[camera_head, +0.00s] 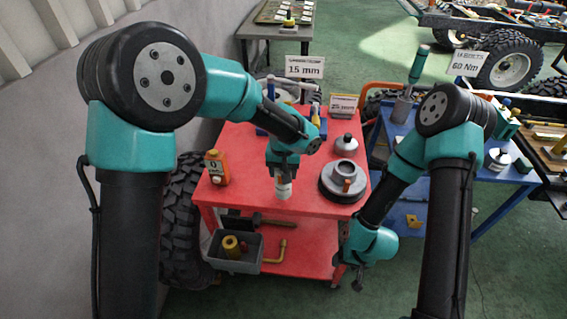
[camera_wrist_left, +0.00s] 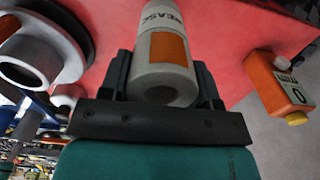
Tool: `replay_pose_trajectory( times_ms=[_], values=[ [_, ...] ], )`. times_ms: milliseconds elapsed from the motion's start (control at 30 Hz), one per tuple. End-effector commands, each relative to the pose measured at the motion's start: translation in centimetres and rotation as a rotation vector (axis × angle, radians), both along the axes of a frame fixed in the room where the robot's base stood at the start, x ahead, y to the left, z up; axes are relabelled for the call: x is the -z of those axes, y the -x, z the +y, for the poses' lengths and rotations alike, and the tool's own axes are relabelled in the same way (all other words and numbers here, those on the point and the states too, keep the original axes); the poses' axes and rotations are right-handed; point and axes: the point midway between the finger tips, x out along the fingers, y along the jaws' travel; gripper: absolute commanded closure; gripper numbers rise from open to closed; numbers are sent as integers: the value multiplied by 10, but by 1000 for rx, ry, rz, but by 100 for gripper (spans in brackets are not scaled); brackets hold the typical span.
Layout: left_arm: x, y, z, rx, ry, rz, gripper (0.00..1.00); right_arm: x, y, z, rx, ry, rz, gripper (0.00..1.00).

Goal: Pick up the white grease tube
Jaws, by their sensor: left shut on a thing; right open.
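The white grease tube (camera_wrist_left: 163,18) carries an orange patch and the lettering "GREASE" in the left wrist view. It stands between the dark fingers of my left gripper (camera_wrist_left: 162,80), which is shut on it. In the head view the tube (camera_head: 284,190) hangs below my left gripper (camera_head: 282,171) near the front edge of the red cart top (camera_head: 245,190). Whether its lower end touches the cart top I cannot tell. My right gripper (camera_head: 348,272) is open and empty, low beside the cart's front right corner.
An orange bottle (camera_head: 217,167) marked 0 stands left on the cart; it also shows in the left wrist view (camera_wrist_left: 279,84). A grey round part (camera_head: 343,181) stands at the right. A grey bin (camera_head: 236,250) sits on the lower shelf. A blue table (camera_head: 480,190) is to the right.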

Motion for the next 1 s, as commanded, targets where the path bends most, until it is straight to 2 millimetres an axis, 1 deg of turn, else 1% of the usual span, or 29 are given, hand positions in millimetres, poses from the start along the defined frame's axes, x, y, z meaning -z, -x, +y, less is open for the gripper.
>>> replay_pose_trajectory(
  times_ms=[33,200,300,400,500,600,1000],
  values=[
    [-3,13,1,4,0,-1,73,0,0,0,0,0,0,36],
    [-6,56,3,4,-1,-1,73,0,0,0,0,0,0,36],
    [-8,77,4,3,0,-1,73,0,0,0,0,0,0,36],
    [-9,93,5,2,0,-1,73,0,0,0,0,0,0,36],
    [-10,103,6,1,0,-1,73,0,0,0,0,0,0,36],
    [-10,108,6,0,0,-1,73,0,0,0,0,0,0,36],
    [-10,109,6,0,0,-1,73,0,0,0,0,0,0,36]
  ],
)
